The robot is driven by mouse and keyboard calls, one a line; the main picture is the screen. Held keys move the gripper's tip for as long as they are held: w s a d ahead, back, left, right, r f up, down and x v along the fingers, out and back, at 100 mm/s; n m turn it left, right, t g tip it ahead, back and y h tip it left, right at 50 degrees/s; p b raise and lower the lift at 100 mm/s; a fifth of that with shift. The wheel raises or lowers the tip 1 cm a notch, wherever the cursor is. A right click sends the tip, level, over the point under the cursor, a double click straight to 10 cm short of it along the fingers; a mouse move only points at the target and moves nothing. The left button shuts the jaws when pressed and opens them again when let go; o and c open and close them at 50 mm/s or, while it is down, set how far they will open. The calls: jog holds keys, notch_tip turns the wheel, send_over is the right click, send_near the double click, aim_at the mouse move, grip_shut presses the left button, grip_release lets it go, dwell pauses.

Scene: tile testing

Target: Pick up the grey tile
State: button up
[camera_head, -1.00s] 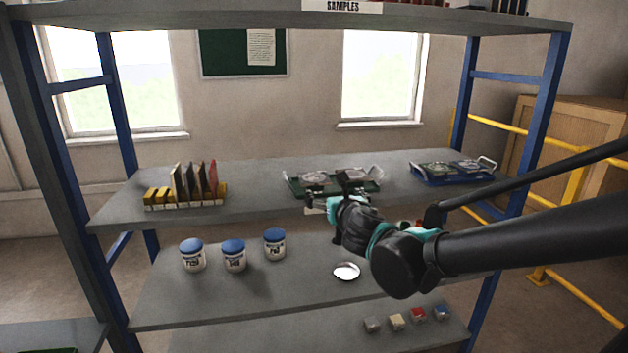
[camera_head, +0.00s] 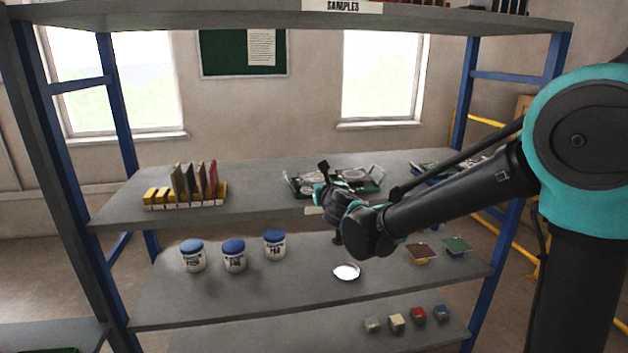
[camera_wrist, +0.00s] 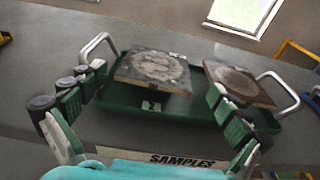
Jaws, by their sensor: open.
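The grey tile (camera_wrist: 155,68), square with a pale round pattern, lies on the left part of a green tray (camera_wrist: 148,118) with metal handles. A brownish tile (camera_wrist: 238,84) lies on its right side. In the head view the tray (camera_head: 371,187) is on the middle shelf, with the grey tile (camera_head: 312,178) at its left, partly hard to make out. My gripper (camera_head: 325,195) is open and empty at the shelf's front edge, before the tray. In the wrist view its fingers (camera_wrist: 152,88) are spread wide, the left one left of the grey tile, the right one near the brownish tile.
A yellow rack (camera_head: 187,203) with upright tiles stands left on the same shelf. A blue tray (camera_head: 432,170) is at right, partly behind my arm. Blue-lidded jars (camera_head: 234,258) and a white dish (camera_head: 346,271) stand below. The upper shelf (camera_head: 230,17) hangs overhead.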

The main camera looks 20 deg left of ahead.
aim_at(314, 178)
jog(key=shift+x, duration=2.7)
jog(key=shift+s+a+f, duration=0.1)
jog(key=shift+f, duration=0.1)
jog(key=c, duration=1.1)
jog(key=shift+r, duration=0.1)
jog(key=shift+c, duration=0.2)
notch_tip(314, 178, up, 20)
jog(key=shift+f, duration=0.1)
